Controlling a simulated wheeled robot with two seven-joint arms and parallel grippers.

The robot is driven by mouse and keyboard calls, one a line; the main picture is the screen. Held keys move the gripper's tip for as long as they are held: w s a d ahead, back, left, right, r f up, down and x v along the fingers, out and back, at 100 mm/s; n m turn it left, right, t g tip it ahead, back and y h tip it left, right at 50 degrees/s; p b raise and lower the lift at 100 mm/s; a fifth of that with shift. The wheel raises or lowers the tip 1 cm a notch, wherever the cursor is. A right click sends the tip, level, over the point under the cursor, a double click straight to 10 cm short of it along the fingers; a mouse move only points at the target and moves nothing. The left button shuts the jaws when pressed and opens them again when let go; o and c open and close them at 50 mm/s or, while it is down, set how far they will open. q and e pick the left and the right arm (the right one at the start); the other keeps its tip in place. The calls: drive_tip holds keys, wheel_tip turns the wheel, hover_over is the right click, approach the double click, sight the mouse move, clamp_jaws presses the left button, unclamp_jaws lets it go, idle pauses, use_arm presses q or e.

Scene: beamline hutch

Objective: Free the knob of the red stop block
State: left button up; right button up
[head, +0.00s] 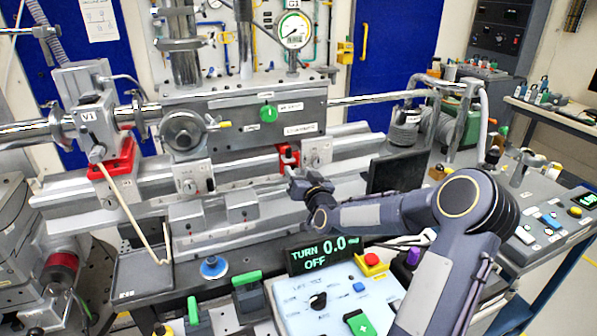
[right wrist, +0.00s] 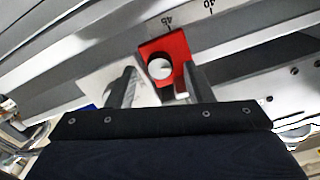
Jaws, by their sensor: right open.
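The red stop block (head: 288,157) sits on the grey rail below the long metal housing in the head view. The right wrist view shows the red block (right wrist: 172,47) close up, with its round pale knob (right wrist: 159,69) facing me. My right gripper (head: 290,178) is at the block's front, its fingers hiding part of it. In the wrist view the right gripper (right wrist: 160,86) is open, one finger on each side of the knob. I cannot tell whether either finger touches it. My left gripper is not in view.
A display (head: 322,254) reads "TURN 0.0" and "OFF". A red bracket (head: 113,160) with a hanging pale cord is at the left of the rail. A dark screen (head: 397,172) stands right of the gripper.

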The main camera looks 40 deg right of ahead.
drive_tip(key=shift+w, duration=0.25)
drive_tip(key=c, duration=1)
drive_tip(key=n+b, duration=0.1)
drive_tip(key=b, duration=0.2)
drive_tip(key=n+b, duration=0.2)
drive_tip(key=b, duration=0.1)
drive_tip(key=shift+a+f, duration=0.1)
drive_tip(key=shift+f, duration=0.15)
drive_tip(key=shift+r+n+b, duration=0.2)
drive_tip(key=shift+n+b, duration=0.1)
drive_tip(key=shift+b, duration=0.15)
drive_tip(key=o, duration=1)
